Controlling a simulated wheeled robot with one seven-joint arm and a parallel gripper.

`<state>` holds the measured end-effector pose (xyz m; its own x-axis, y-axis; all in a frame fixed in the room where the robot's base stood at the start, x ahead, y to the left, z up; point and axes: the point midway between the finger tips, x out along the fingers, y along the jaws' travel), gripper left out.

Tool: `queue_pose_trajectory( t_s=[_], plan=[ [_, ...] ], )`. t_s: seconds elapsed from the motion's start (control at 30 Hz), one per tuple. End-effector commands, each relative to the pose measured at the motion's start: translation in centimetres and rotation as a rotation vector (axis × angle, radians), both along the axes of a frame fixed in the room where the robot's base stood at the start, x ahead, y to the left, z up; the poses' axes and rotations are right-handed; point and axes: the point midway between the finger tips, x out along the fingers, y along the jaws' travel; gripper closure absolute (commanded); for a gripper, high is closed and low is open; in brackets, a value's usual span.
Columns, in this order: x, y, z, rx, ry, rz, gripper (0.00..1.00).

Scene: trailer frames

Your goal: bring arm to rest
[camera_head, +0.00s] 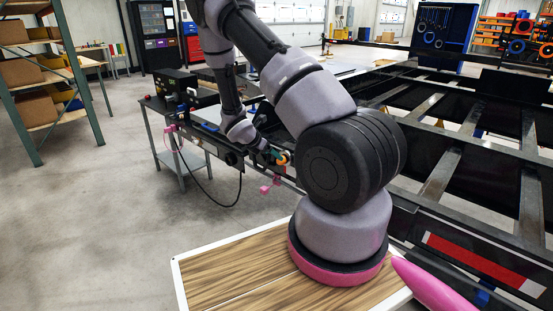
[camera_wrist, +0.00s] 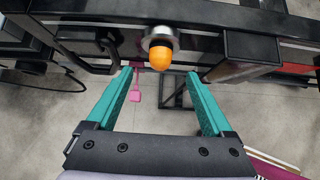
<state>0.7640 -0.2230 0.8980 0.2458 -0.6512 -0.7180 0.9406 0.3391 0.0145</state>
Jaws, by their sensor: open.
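My arm reaches from its pink-ringed base toward the end of the black trailer frame (camera_head: 440,150). My gripper (camera_wrist: 163,76) shows in the wrist view as two teal fingers spread wide apart, with nothing held between them. An orange-domed light with a silver collar (camera_wrist: 160,56) sits against the black beam (camera_wrist: 220,20), just beyond and between the fingertips. I cannot tell whether a finger touches it. In the head view my gripper (camera_head: 273,154) is small and partly hidden beside the orange piece (camera_head: 283,159).
A pink tag (camera_wrist: 135,96) hangs below the beam, left of centre; it also shows in the head view (camera_head: 265,189). A black cable (camera_head: 210,195) loops below the frame. A grey side table (camera_head: 175,155) and shelving (camera_head: 45,75) stand left. The floor at front left is clear.

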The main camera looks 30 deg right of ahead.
Motion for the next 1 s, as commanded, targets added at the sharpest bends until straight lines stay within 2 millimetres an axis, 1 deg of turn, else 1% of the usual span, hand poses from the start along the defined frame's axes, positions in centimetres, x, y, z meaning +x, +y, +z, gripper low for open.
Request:
queue_pose_trajectory(
  t_s=[0.03,0.2,0.47,0.57,0.67,0.77,0.8,0.87,0.9,0.97,1.0],
  plan=[
    [-0.2,0.7,0.8,0.001,-0.003,0.0,0.14],
    [-0.8,2.2,2.5,0.0,-0.001,0.0,0.14],
    [-1.1,2.8,3.2,0.001,-0.001,-0.003,0.14],
    [-1.1,2.8,4.4,0.02,-0.032,-0.041,0.14],
    [-1.5,2.8,7.3,0.067,-0.11,-0.144,0.14],
    [-2.6,2.8,11.6,0.145,-0.225,-0.307,0.14],
    [-3.2,2.9,13.4,0.184,-0.275,-0.381,0.14],
    [-4.3,3.1,16.0,0.24,-0.345,-0.491,0.14],
    [-5.0,3.2,17.6,0.279,-0.391,-0.563,0.14],
    [-6.3,3.5,20.0,0.341,-0.453,-0.669,0.14],
    [-7.2,3.7,21.5,0.381,-0.494,-0.739,0.14]
  ],
)
